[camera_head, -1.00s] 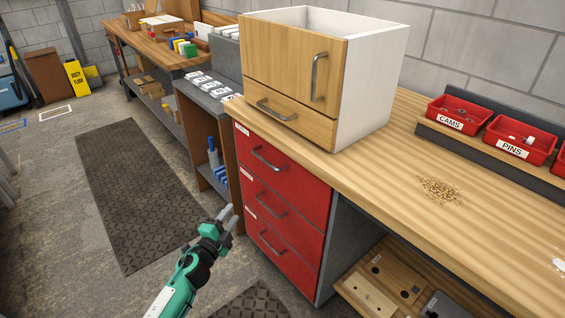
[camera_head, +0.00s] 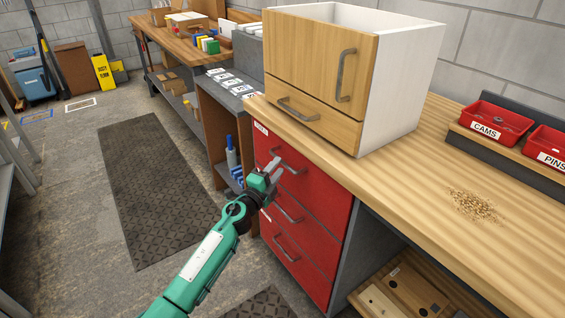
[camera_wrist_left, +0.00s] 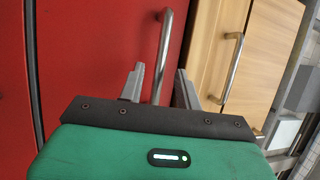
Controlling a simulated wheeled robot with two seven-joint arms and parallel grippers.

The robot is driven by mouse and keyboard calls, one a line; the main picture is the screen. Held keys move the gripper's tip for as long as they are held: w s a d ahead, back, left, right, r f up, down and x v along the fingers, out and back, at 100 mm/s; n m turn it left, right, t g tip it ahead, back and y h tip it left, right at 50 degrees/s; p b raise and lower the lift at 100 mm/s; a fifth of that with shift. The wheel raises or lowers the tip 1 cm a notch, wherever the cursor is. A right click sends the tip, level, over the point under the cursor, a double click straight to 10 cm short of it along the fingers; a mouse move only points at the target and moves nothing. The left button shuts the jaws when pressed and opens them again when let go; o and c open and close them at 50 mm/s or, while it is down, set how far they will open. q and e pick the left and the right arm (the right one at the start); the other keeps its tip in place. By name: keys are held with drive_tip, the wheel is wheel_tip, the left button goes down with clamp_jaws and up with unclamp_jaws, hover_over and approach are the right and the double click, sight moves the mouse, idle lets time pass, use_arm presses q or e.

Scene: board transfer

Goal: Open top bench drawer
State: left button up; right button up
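The red drawer unit under the bench has a top drawer (camera_head: 325,188) with a metal bar handle (camera_head: 290,168). All of its drawers look closed. My left gripper (camera_head: 272,168) is at the top drawer's front, close to the left part of the handle. In the left wrist view the gripper (camera_wrist_left: 158,85) is open, its two grey fingers apart. The bar handle (camera_wrist_left: 163,50) passes between the fingertips in that view; whether they touch it cannot be told. My right gripper is not in view.
A wooden-fronted cabinet (camera_head: 318,55) with its own handles stands on the bench top (camera_head: 420,165) above the drawers. Red bins (camera_head: 495,122) and a pile of small bits (camera_head: 474,206) are to the right. A dark floor mat (camera_head: 155,190) lies left.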

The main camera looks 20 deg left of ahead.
sight(282, 162)
use_arm(q)
drive_tip(key=shift+x, duration=1.95)
clamp_jaws()
